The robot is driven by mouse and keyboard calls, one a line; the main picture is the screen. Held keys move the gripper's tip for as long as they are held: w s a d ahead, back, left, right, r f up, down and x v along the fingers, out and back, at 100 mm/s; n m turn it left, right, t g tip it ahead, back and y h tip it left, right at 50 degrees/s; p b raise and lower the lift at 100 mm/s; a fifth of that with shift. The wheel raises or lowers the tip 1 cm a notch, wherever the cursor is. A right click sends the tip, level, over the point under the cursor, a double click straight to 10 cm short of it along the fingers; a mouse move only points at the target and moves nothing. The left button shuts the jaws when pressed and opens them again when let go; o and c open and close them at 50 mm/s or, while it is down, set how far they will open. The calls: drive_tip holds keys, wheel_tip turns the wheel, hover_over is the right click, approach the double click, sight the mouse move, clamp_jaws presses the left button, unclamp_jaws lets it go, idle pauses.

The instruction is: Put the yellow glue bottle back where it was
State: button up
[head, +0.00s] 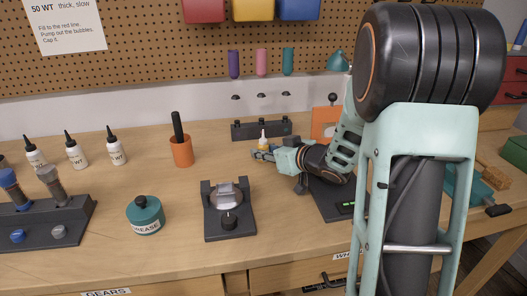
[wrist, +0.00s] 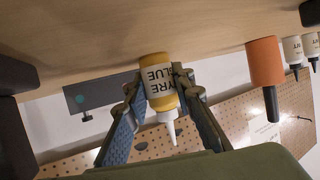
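In the head view the bottle (head: 263,142) is upright at my gripper (head: 262,152), near the back of the bench. Its base is close to the bench top; I cannot tell whether it touches. The fingers hide part of its lower body in the head view.
A dark rack (head: 262,130) stands behind the bottle. An orange cup (head: 181,152) with a dark tool is to the left, and white bottles (head: 76,154) stand farther left. A dark stand (head: 229,212) and a teal grease jar (head: 146,214) are in front. Bench between cup and gripper is clear.

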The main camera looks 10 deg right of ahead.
drive_tip(key=o, duration=0.4)
drive_tip(key=shift+o, duration=0.2)
drive_tip(key=shift+r, duration=0.25)
drive_tip(key=p+v, duration=0.2)
drive_tip(key=v, duration=0.8)
drive_tip(key=shift+s+d+r+p, duration=0.1)
drive_tip(key=shift+s+d+p, duration=0.15)
drive_tip(key=shift+p, duration=0.05)
drive_tip(key=shift+s+d+r, duration=0.15)
drive_tip(key=shift+s+d, duration=0.1)
drive_tip(key=shift+s, duration=0.35)
